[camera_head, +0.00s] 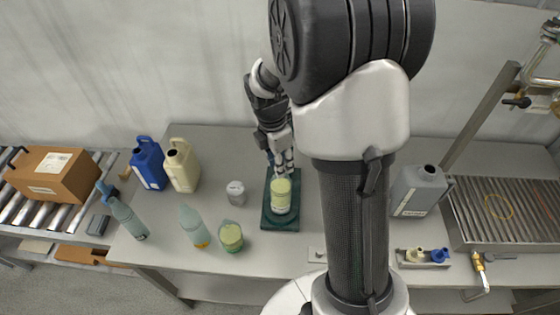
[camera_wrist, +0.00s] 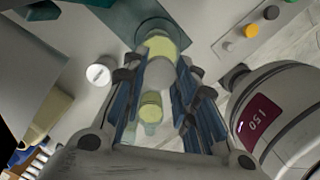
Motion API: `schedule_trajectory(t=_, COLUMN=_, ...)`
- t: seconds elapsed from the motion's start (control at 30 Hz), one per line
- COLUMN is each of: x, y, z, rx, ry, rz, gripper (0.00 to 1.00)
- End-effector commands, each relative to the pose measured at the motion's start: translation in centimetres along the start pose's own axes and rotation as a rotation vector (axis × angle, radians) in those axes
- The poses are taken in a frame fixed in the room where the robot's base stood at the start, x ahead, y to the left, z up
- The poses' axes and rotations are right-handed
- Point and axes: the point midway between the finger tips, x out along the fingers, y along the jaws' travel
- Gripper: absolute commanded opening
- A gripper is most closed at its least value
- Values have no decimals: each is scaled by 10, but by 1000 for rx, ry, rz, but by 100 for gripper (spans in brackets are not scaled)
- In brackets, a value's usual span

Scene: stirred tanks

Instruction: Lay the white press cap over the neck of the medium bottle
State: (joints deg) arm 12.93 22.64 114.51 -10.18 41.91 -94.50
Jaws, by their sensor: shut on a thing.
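My gripper (camera_head: 282,168) points down over the dark green stand (camera_head: 268,215) on the bench. In the wrist view my gripper (camera_wrist: 158,95) is shut on a pale round piece, the white press cap (camera_wrist: 160,73), between its blue-edged fingers. A bottle with yellow-green contents (camera_head: 281,198), apparently the medium bottle, stands upright on the green stand below and beside the fingers. It also shows in the wrist view (camera_wrist: 160,45), partly behind the cap. Whether the cap touches the neck cannot be told.
Left of the stand are a small white-lidded pot (camera_head: 236,192), a yellow-green jar (camera_head: 231,238) and a teal bottle (camera_head: 193,228). Blue (camera_head: 149,165) and cream (camera_head: 182,168) canisters stand behind. A grey canister (camera_head: 418,190) is at right. Free bench lies behind the stand.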

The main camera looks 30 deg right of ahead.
Motion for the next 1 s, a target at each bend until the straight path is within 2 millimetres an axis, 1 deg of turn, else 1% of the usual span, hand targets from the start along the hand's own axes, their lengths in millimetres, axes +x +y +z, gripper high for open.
schedule_trajectory(t=0.3, x=11, y=0, z=-2, rx=-1, ry=0, rz=-1, gripper=20)
schedule_trajectory(t=0.43, x=12, y=0, z=-2, rx=-1, ry=0, rz=-1, gripper=20)
schedule_trajectory(t=0.47, x=12, y=0, z=-2, rx=0, ry=0, rz=-1, gripper=27)
schedule_trajectory(t=0.77, x=11, y=0, z=-2, rx=0, ry=0, rz=-1, gripper=47)
schedule_trajectory(t=1.0, x=11, y=0, z=-2, rx=0, ry=0, rz=-1, gripper=47)
